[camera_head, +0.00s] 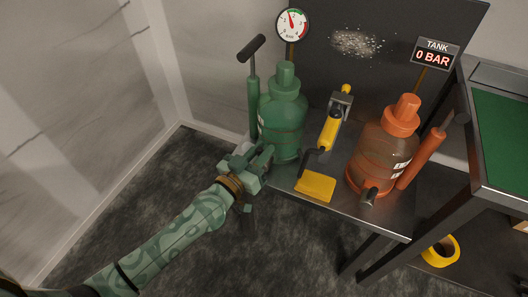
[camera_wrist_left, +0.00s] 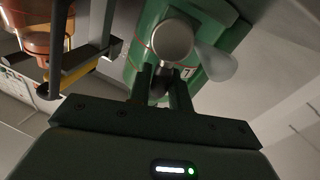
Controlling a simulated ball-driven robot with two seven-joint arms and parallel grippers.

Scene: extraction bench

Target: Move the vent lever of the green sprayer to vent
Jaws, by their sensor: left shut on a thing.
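The green sprayer (camera_head: 285,115) stands upright at the left end of the metal bench, its pump with a dark T-handle (camera_head: 251,48) at its left. In the left wrist view the green sprayer (camera_wrist_left: 219,27) is close, with a round grey knob (camera_wrist_left: 172,40) in front of the fingers. My left gripper (camera_head: 266,160) is at the sprayer's lower front. In the wrist view its fingers (camera_wrist_left: 161,85) are shut on a small dark part, which looks like the vent lever (camera_wrist_left: 159,88). The fingers mostly hide it, so its exact position is unclear. My right gripper is not in view.
A round gauge (camera_head: 292,25) stands behind the green sprayer. A table with a green top (camera_head: 505,130) is at the far right.

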